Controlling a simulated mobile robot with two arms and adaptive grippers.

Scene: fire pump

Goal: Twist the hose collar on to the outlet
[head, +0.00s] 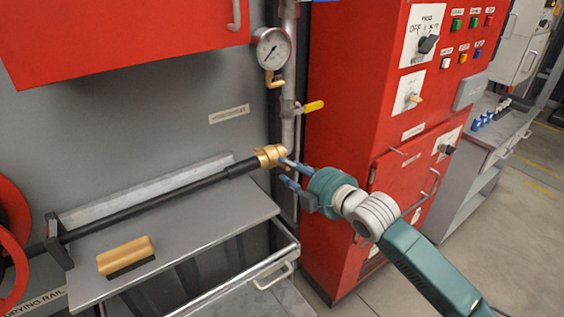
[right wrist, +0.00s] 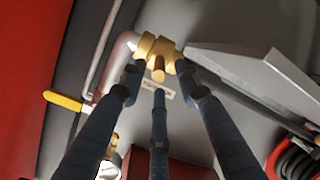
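The brass hose collar (head: 270,156) sits at the right end of the black hose (head: 160,198), by the grey vertical pipe. In the right wrist view the collar (right wrist: 155,50) shows a lug pointing towards me; I cannot tell how far it is on the outlet. My right gripper (head: 282,168) is at the collar, coming from the right. In the right wrist view its fingers (right wrist: 159,78) are spread, with the tips just short of or beside the collar; contact is unclear. The outlet's mouth is hidden. My left gripper is not in view.
A grey shelf (head: 190,235) below the hose carries a yellow-topped brush (head: 125,256). A black bracket (head: 58,240) supports the hose at left. A pressure gauge (head: 272,49) and yellow valve lever (head: 313,106) are above the collar. A red control cabinet (head: 350,120) stands close right.

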